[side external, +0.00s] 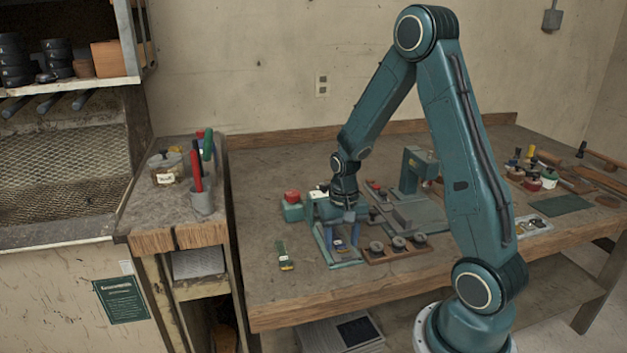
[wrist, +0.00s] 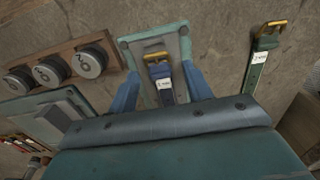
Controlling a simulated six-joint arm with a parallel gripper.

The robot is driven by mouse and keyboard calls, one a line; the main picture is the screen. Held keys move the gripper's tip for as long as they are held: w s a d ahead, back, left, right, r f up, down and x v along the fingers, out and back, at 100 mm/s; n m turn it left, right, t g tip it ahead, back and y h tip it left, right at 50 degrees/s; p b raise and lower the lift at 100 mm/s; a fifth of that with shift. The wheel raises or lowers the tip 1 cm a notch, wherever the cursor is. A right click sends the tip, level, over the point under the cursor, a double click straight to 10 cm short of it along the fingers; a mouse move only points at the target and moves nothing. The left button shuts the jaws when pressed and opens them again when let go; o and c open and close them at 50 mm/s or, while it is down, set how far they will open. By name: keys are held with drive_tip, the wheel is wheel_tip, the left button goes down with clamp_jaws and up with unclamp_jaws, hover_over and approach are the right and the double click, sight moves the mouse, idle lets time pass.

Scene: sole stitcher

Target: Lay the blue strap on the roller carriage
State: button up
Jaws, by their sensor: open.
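The blue strap (wrist: 160,82) has a gold buckle and a white label. In the wrist view it lies on a pale grey-green plate (wrist: 128,43), which may be the roller carriage; I cannot tell for sure. My gripper (wrist: 162,88) is open, with one blue finger on each side of the strap and a gap at both sides. In the side view my gripper (side external: 341,232) points down over the plate, and the strap (side external: 341,246) shows small below it. The near end of the strap is hidden by the gripper body in the wrist view.
A green strap (wrist: 261,58) with a gold buckle lies on the bench to the right in the wrist view. A wooden board (side external: 372,259) with three round weights stands beside the plate. A teal machine (side external: 413,170) and a red-topped box (side external: 292,208) stand behind.

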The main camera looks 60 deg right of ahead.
sight(341, 244)
wheel_tip(341, 244, up, 12)
idle(0.7)
drive_tip(key=shift+r, duration=0.1)
idle(0.4)
drive_tip(key=s+a+r+n+t, duration=0.2)
drive_tip(key=s+a+r+n, duration=0.2)
drive_tip(key=a, duration=0.4)
drive_tip(key=s+a+r+n+t, duration=0.3)
drive_tip(key=s+a+r+n, duration=0.2)
drive_tip(key=s+a, duration=0.3)
drive_tip(key=shift+s+r+t, duration=0.3)
drive_tip(key=shift+s+r, duration=0.25)
drive_tip(key=shift+r, duration=0.35)
